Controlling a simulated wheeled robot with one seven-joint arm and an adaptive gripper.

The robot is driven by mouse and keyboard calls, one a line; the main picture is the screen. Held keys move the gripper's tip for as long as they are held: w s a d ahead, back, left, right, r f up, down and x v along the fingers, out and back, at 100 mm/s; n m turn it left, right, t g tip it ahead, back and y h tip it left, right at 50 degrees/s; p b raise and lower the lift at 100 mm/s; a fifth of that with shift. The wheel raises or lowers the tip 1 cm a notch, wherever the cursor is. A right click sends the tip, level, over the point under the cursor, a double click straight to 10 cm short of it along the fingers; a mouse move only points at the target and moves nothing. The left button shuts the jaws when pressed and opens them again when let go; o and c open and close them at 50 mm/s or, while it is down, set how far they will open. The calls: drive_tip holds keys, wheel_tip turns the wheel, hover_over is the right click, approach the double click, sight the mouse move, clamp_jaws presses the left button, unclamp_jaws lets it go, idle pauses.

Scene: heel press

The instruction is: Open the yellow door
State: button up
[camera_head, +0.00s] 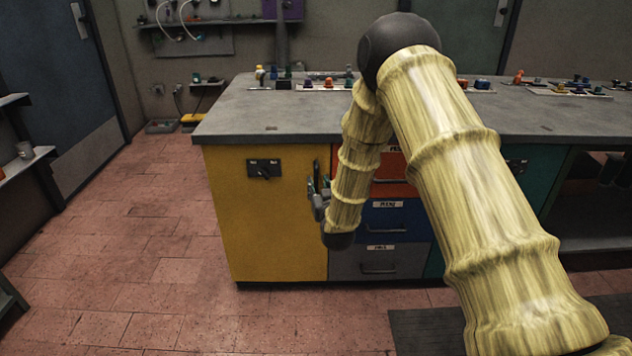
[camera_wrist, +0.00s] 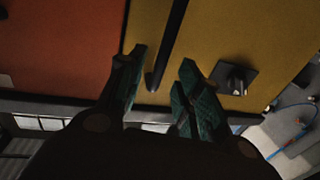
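The yellow door (camera_head: 240,225) is the left front panel of the workbench and looks shut. A black latch plate with a knob (camera_head: 264,169) sits near its top; the plate also shows at right in the wrist view (camera_wrist: 236,77). A dark vertical bar handle (camera_wrist: 172,42) runs along the door's edge beside the orange drawer front. My gripper (camera_head: 319,186) is at that edge, right of the latch. In the wrist view its two fingers (camera_wrist: 164,58) are apart, with the bar's lower end showing between them. I cannot tell whether they touch it.
The grey worktop (camera_head: 270,120) overhangs the front and carries several small parts. Right of the door are orange, blue and grey drawers (camera_head: 385,263). Tiled floor (camera_head: 150,260) is clear in front and left of the door. A dark mat (camera_head: 425,330) lies at lower right.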

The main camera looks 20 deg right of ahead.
sight(316, 179)
drive_tip(key=shift+w+d, duration=0.2)
drive_tip(key=shift+w, duration=2)
clamp_jaws()
